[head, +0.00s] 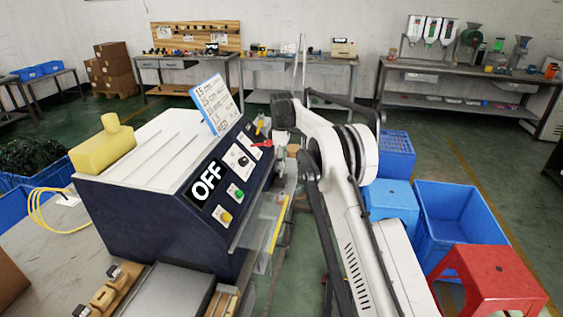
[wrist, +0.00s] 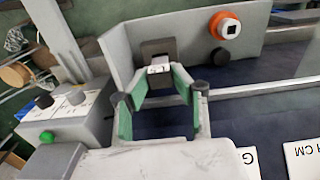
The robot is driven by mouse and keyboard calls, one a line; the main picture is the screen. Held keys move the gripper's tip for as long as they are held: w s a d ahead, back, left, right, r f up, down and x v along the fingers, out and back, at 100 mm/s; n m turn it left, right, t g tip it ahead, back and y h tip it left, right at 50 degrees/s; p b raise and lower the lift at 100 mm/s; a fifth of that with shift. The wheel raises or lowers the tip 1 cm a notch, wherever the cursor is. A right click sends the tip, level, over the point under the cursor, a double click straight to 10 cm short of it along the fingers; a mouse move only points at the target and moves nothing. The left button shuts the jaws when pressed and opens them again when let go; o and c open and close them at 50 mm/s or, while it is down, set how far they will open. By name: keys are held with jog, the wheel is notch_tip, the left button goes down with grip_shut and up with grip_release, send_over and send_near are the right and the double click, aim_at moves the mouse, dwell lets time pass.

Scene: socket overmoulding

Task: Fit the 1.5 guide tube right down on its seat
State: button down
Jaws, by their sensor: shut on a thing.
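In the wrist view my gripper (wrist: 157,82) has its green-padded fingers closed on a small pale piece with a partly readable label starting with 1, which appears to be the 1.5 guide tube (wrist: 158,69). The tube is at the fingertips, in front of a grey upright plate (wrist: 118,48) with a dark square block or opening (wrist: 157,48) directly behind the tube. I cannot tell whether the tube touches it or how deep it sits. In the head view my arm reaches to the right end of the machine (head: 170,220), and the fingertips and tube are not clear there.
The machine display (head: 207,183) reads OFF. A yellow block (head: 103,146) and a blue-framed sign (head: 214,104) stand on top. A grey box with a green button (wrist: 47,137) is left.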

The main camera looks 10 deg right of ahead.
jog(key=shift+f+b, duration=1.1)
jog(key=shift+f, duration=0.75)
jog(key=c, duration=1.4)
grip_release()
jog(key=shift+o, duration=0.2)
notch_tip(320, 180, up, 12)
jog(key=shift+r, duration=0.1)
